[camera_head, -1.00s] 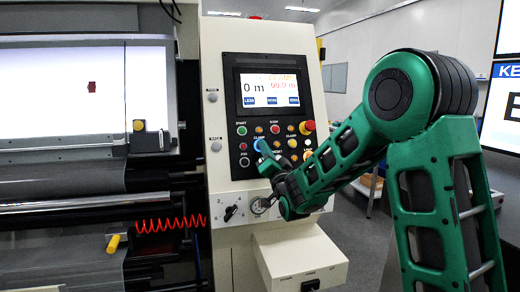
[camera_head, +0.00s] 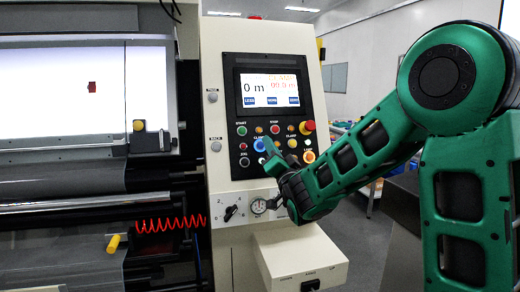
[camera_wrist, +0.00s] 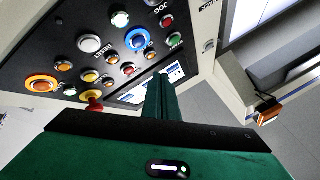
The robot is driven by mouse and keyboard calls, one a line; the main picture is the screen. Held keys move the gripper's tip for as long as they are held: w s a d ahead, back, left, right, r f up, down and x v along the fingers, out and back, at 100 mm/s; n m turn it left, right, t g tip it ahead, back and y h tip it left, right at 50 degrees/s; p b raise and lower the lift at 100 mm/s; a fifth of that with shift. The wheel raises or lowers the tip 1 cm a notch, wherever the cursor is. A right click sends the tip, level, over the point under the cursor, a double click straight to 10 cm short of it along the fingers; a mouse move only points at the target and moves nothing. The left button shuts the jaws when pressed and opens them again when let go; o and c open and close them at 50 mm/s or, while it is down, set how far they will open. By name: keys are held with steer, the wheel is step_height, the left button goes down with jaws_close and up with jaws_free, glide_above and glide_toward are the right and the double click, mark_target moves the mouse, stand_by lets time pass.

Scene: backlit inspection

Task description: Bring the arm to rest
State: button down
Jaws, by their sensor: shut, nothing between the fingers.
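My arm is green and black and reaches in from the right in the head view. My gripper (camera_head: 269,150) is in front of the machine's control panel (camera_head: 228,125), near its blue button (camera_head: 259,145). In the wrist view, the closed green fingers (camera_wrist: 160,98) point towards the panel and its screen. Nothing is held between them. I cannot tell from these views whether the fingertips touch the panel.
The panel carries a screen (camera_head: 269,88), several coloured buttons and a red mushroom button (camera_head: 308,126). A backlit white surface (camera_head: 55,85) stands left.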

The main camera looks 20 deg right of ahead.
steer(key=shift+d, duration=0.1)
steer(key=s+d+f+g+h, duration=0.35)
steer(key=d+f, duration=0.25)
steer(key=d, duration=0.2)
steer(key=s+d+f+g+h, duration=0.35)
steer(key=d+f+g, duration=0.2)
steer(key=d, duration=0.25)
steer(key=s+d+f+g+y, duration=0.1)
steer(key=s+d+f+g, duration=0.25)
steer(key=s, duration=0.35)
steer(key=s+d+f+g, duration=0.2)
steer(key=s+f+g, duration=0.15)
steer(key=s, duration=0.45)
steer(key=s+a+f+g+y, duration=0.2)
steer(key=s+f+g, duration=0.1)
steer(key=s, duration=0.9)
steer(key=s+a+f+g+y, duration=0.2)
steer(key=s+f+g, duration=0.1)
steer(key=s, duration=0.9)
steer(key=shift+s+a+n+g, duration=0.25)
steer(key=shift+s+n+g, duration=0.05)
steer(key=shift+s+g, duration=0.1)
